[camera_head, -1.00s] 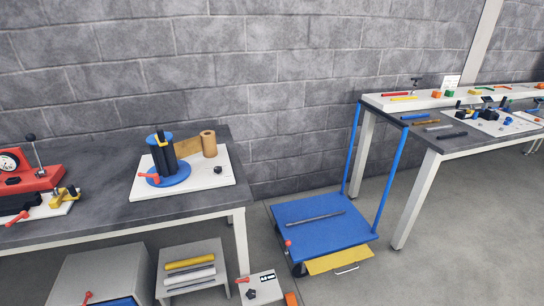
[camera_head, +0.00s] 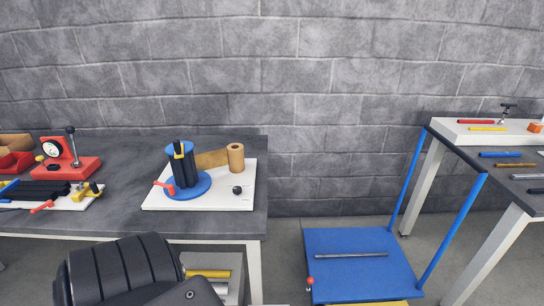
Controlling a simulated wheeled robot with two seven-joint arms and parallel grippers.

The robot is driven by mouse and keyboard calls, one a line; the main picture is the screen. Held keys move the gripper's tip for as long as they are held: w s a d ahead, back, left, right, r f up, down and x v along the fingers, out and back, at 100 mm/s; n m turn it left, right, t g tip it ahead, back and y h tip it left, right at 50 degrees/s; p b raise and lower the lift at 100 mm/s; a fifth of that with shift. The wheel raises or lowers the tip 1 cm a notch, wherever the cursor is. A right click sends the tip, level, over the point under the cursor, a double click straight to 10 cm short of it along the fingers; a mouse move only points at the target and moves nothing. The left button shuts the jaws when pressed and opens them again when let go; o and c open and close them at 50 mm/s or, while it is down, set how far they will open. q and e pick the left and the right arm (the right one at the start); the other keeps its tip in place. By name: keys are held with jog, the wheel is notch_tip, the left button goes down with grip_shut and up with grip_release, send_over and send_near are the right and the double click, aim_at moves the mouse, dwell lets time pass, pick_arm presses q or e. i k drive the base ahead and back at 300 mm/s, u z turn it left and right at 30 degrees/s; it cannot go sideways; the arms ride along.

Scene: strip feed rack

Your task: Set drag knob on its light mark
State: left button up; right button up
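A small black knob (camera_head: 237,189) stands on the right part of a white board (camera_head: 215,203) on the dark workbench; I take it to be the drag knob. Faint small marks show on the board beside it, too small to read, and I cannot tell which way the knob points. On the same board are a blue round base (camera_head: 203,188) with black rollers (camera_head: 183,168), a red handle (camera_head: 165,187), a tan strip (camera_head: 211,159) and a tan roll (camera_head: 236,157). Neither gripper's fingertips show.
A black ribbed part of my arm fills the bottom left, in front of the bench (camera_head: 120,222). A red press with a gauge (camera_head: 66,163) stands left on the bench. A blue cart (camera_head: 360,278) stands right of the bench, with another table (camera_head: 500,170) beyond.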

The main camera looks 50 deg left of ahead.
aim_at(236, 189)
jog(key=u, duration=0.3)
jog(key=i, duration=0.7)
jog(key=u, duration=0.65)
